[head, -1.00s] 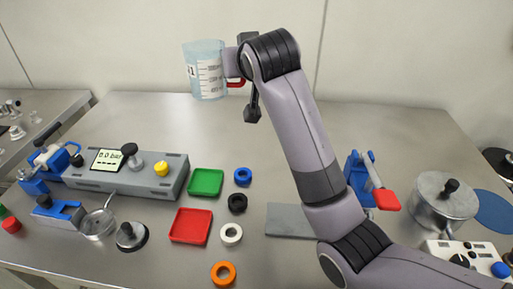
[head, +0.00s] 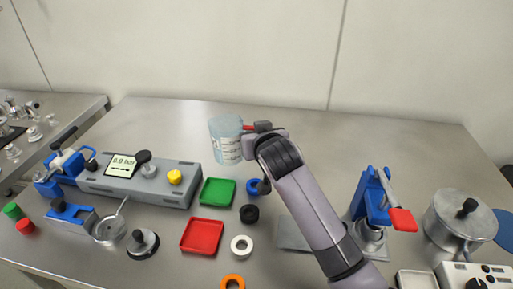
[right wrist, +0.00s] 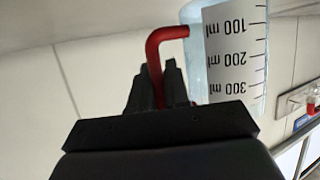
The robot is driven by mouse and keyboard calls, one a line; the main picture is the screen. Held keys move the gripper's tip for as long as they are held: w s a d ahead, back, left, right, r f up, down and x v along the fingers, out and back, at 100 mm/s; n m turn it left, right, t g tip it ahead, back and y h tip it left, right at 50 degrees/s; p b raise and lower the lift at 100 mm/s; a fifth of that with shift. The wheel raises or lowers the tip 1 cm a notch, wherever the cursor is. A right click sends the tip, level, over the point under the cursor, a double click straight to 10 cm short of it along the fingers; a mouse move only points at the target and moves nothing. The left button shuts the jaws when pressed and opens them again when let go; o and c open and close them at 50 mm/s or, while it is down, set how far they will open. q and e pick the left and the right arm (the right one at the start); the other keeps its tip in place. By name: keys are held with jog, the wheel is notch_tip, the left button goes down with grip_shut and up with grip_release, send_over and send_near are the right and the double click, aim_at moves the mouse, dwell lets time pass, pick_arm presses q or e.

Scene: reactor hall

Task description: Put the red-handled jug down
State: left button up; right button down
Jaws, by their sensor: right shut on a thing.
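The red-handled jug (head: 226,143) is a clear, bluish measuring jug with a white volume scale. In the head view it is upright near the middle of the table, behind the green tray; I cannot tell whether its base touches the table. My right gripper (head: 252,130) is at its right side, shut on the red handle. In the right wrist view the jug (right wrist: 230,50) fills the upper right, and the red handle (right wrist: 154,62) runs down between the fingers of the gripper (right wrist: 160,85). My left gripper is not in view.
A green tray (head: 217,201), a red tray (head: 183,236) and several coloured rings lie in front. A grey gauge box (head: 187,192) stands left. A blue press (head: 370,205) and metal pot (head: 463,205) stand right. The table's back (head: 350,120) is clear.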

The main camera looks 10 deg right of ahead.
jog(key=shift+f, duration=2.05)
jog(key=shift+f, duration=0.15)
jog(key=c, duration=1.1)
grip_release()
jog(key=shift+r, duration=0.2)
jog(key=shift+s, duration=0.1)
